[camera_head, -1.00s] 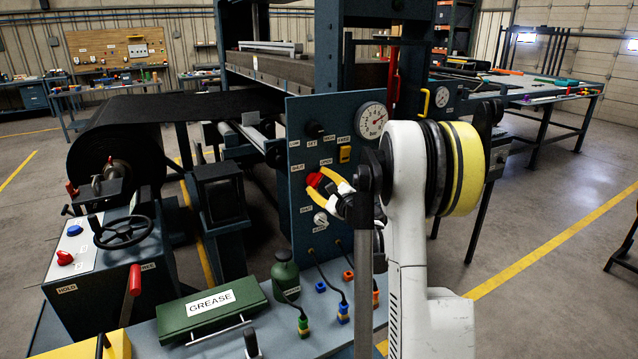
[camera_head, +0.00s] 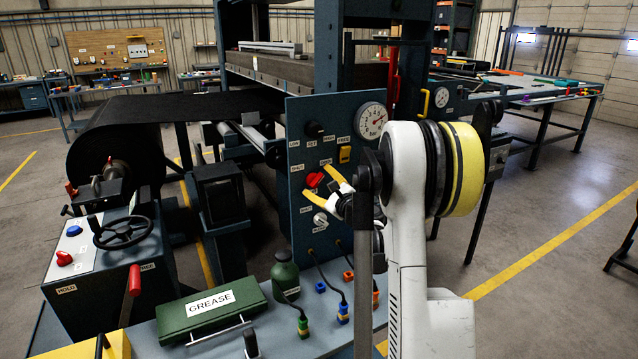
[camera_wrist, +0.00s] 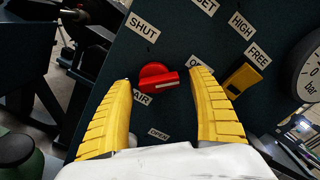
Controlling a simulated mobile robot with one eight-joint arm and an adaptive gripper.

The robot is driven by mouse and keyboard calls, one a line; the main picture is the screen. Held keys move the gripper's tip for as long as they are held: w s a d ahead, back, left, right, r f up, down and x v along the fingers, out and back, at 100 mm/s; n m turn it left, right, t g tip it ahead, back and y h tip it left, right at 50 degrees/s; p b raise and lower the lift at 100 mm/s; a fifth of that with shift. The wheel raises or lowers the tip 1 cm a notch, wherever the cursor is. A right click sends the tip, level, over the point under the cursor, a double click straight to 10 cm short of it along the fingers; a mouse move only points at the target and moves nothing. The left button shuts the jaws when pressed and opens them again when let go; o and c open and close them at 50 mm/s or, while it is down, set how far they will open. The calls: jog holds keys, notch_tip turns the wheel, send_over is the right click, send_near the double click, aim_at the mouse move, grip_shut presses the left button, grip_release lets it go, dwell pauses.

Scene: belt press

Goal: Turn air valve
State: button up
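The air valve is a red knob (camera_head: 315,180) on the dark blue upright panel (camera_head: 300,140). In the wrist view the red knob (camera_wrist: 157,77) shows a handle with a white line pointing right, toward a partly covered label starting "OP". A "SHUT" label (camera_wrist: 142,27) is up and left of it, and an "AIR" label (camera_wrist: 141,98) just below. My gripper (camera_head: 319,178) is open, its yellow fingers spread on either side of the knob. In the wrist view my gripper (camera_wrist: 163,80) has clear gaps on both sides of the knob and holds nothing.
A yellow switch (camera_head: 345,155) and a pressure gauge (camera_head: 371,121) sit right of the knob, a black knob (camera_head: 314,129) above, a pale knob (camera_head: 320,219) below. A green bottle (camera_head: 286,277) and grease box (camera_head: 212,309) stand on the bench below.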

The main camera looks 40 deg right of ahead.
jog(key=v, duration=1.2)
dwell(0.3)
jog(key=a+n+g+y, duration=0.55)
jog(key=a+n, duration=0.85)
jog(key=a, duration=1.3)
jog(key=s+a+f+n+g, duration=0.2)
jog(key=s+a+n, duration=0.4)
jog(key=s+n, duration=0.2)
jog(key=s+a+f+n+g+h, duration=0.1)
jog(key=s+a+f+n+g, duration=0.1)
jog(key=s+a+n, duration=0.4)
jog(key=s+n+g, duration=0.1)
jog(key=s+n, duration=0.1)
jog(key=s, duration=0.2)
jog(key=shift+f, duration=0.15)
